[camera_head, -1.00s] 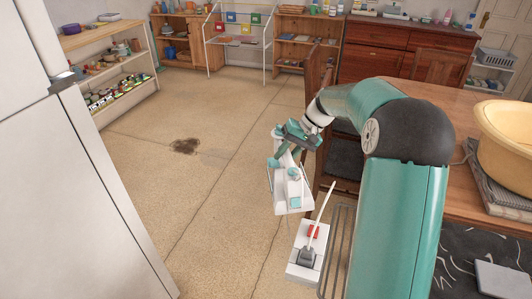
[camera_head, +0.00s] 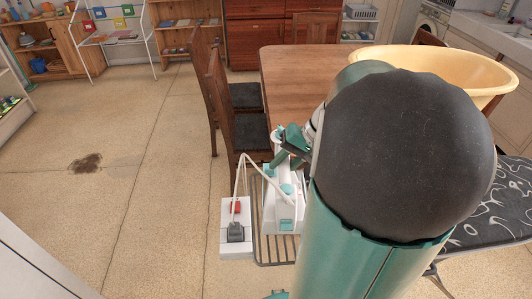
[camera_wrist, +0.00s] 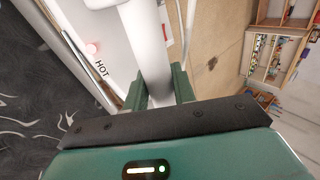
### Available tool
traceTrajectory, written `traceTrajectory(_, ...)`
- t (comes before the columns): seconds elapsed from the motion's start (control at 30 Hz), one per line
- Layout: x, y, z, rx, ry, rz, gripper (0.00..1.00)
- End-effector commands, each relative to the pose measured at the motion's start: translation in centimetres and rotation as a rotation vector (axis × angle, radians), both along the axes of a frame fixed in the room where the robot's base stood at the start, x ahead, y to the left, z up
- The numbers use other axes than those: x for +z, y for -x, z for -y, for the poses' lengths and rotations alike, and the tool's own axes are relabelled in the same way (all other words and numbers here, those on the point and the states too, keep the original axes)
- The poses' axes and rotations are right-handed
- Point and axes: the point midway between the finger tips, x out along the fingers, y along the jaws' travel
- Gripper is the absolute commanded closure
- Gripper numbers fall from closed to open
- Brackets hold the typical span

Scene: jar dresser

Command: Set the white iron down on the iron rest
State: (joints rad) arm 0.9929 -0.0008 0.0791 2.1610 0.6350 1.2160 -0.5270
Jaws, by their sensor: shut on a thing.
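The white iron (camera_head: 287,213) with teal parts shows left of my arm in the head view. My gripper (camera_head: 290,148) is shut on its handle. In the wrist view the green fingers (camera_wrist: 160,92) clasp the white handle (camera_wrist: 147,45), and the iron's body (camera_wrist: 95,35) shows the word HOT and a pinkish light. The iron rest (camera_head: 276,252) is a wire rack at the ironing board's end. The iron overlaps it in the head view; whether they touch I cannot tell. My arm hides part of both.
A white socket box (camera_head: 237,246) with a red switch and dark plug stands left of the rest; a white cord (camera_head: 240,180) loops from it toward the iron. The patterned ironing board (camera_head: 490,215) is at right. Chairs (camera_head: 232,110) and a table (camera_head: 295,65) stand behind.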

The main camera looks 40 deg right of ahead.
Motion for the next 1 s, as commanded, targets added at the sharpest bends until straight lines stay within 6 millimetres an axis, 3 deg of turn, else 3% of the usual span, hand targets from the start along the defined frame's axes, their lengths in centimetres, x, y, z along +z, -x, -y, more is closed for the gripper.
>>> traceTrajectory(0.27, -0.5, 0.9, 0.0, -0.021, -0.002, 0.005, 1.0)
traceTrajectory(1.0, -6.8, 0.8, 0.1, -0.021, -0.002, 0.004, 1.0)
